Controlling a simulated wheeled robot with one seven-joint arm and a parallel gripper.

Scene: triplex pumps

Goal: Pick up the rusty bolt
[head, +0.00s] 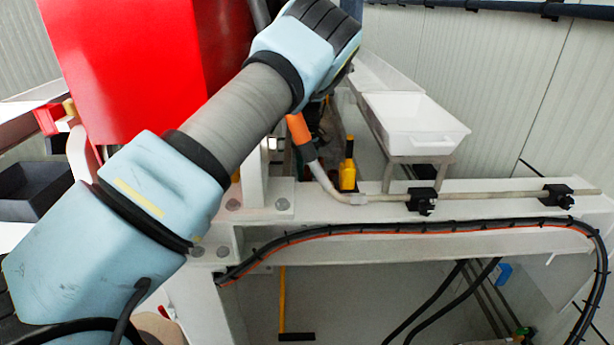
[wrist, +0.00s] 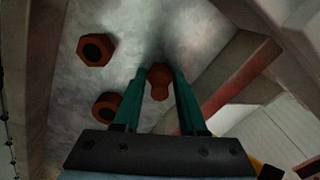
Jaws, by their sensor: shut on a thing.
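The rusty bolt (wrist: 159,88) is reddish brown and sits between the fingertips of my gripper (wrist: 159,76) in the wrist view. My gripper's two green fingers are shut on it. Its head faces the grey metal surface (wrist: 150,30); I cannot tell whether it touches that surface. In the head view my arm reaches up and away, and the gripper and bolt are hidden behind it.
Two rusty nuts (wrist: 95,50) (wrist: 107,106) lie on the grey surface left of my gripper. A beam (wrist: 235,70) stands close on the right. In the head view, a white tray (head: 413,140), a yellow bottle (head: 348,170) and a red housing (head: 140,65) are near my arm.

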